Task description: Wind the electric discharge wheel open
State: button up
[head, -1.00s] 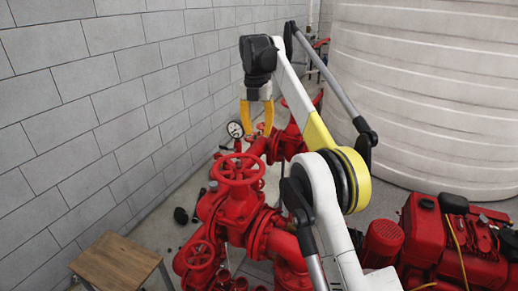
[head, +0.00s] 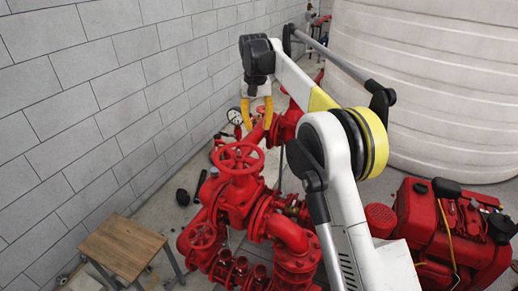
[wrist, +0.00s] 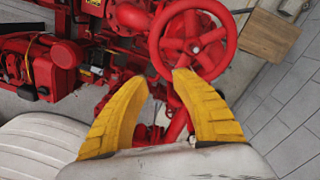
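A large red handwheel (head: 239,157) with spokes sits on top of a red valve near the middle of the head view. It also shows in the wrist view (wrist: 194,45), just beyond the fingertips. I cannot tell from labels which is the electric discharge wheel. My gripper (head: 258,118) has yellow fingers pointing down, above and behind the large wheel in the head view. In the wrist view the fingers (wrist: 162,82) are apart with nothing held between them, near the wheel's rim.
A grey block wall (head: 100,100) runs along the left. A wooden stool (head: 124,248) stands front left. A red engine (head: 450,235) is at the right, with a large white tank (head: 430,90) behind. A pressure gauge (head: 234,116) is close to my gripper.

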aim_at(259, 151)
jog(key=f, duration=0.5)
jog(key=f+p, duration=0.1)
jog(key=f, duration=0.4)
jog(key=shift+d+f, duration=0.2)
jog(key=shift+f, duration=0.2)
grip_shut()
